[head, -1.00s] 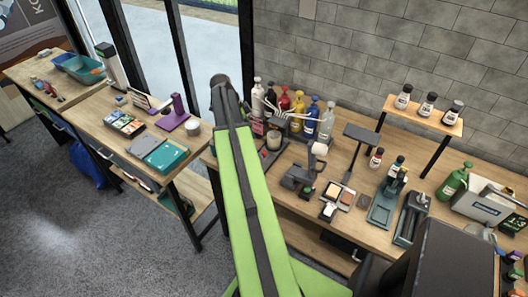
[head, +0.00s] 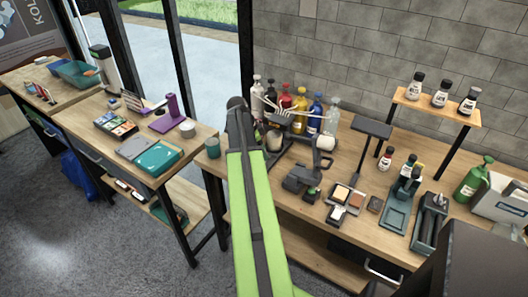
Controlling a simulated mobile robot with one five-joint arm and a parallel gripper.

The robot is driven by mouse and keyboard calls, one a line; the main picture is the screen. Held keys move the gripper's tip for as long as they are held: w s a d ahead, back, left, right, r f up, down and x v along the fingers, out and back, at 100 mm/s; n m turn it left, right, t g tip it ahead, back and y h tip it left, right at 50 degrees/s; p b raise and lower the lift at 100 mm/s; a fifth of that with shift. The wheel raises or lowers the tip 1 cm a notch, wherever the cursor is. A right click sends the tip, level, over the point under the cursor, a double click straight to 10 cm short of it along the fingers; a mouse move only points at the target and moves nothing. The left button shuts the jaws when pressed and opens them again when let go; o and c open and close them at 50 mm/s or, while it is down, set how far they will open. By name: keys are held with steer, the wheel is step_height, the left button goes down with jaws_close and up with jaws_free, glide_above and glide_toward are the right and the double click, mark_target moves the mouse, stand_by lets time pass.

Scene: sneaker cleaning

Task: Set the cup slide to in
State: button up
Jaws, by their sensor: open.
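The cup slide cannot be made out clearly; the spot where it may be, by the dispenser bottles, is partly behind my arm. A pale cup (head: 273,141) stands just right of my raised green arm, in front of the coloured bottles (head: 300,108) and below their white spouts (head: 290,110). Whether this cup stands on the slide I cannot tell. My gripper is not visible; only my green link and its dark upper joint show, left of the bottles.
A teal cup (head: 213,147) stands on the bench's left end. A grey tool (head: 303,178), a black-topped stand (head: 371,130) and trays (head: 397,210) crowd the bench. A raised shelf (head: 440,107) holds small bottles. The left table (head: 85,124) is separate.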

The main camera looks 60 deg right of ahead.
jaws_close()
stand_by(1.3)
